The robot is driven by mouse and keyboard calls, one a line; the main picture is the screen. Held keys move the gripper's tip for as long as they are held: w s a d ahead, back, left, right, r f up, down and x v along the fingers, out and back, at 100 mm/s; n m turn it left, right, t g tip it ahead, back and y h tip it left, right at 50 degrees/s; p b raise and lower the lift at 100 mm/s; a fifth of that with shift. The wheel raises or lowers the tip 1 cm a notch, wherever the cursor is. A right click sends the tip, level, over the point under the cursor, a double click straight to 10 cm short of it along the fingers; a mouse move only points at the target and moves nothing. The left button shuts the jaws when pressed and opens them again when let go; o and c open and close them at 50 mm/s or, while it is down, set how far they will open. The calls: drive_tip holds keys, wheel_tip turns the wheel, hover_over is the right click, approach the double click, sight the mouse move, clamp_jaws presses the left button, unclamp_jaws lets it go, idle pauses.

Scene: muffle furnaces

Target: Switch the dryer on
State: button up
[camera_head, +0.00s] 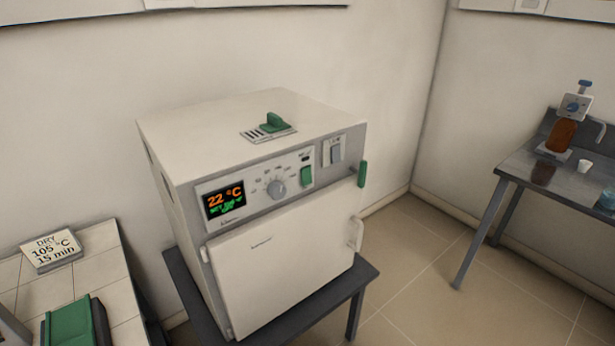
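The dryer (275,275) is a white box oven on a dark stand in the middle of the head view, with its door closed. Its display (225,202) is lit and reads 22 °C in orange, with small green text below. Right of it are a round grey knob (276,189), a green rocker switch (307,176) and a grey switch (336,152) on a pale plate. I cannot tell the positions of the switches. A green handle (363,174) stands at the right edge, above a pale door handle (356,234). My gripper is not in view.
A green knob on a vent plate (272,126) is on the dryer's top. A tiled bench (100,268) at left holds a sign (51,250) reading DRY 105 °C 15 min and a green-topped object (75,325). A dark table (530,175) with lab items stands at right. Floor between is clear.

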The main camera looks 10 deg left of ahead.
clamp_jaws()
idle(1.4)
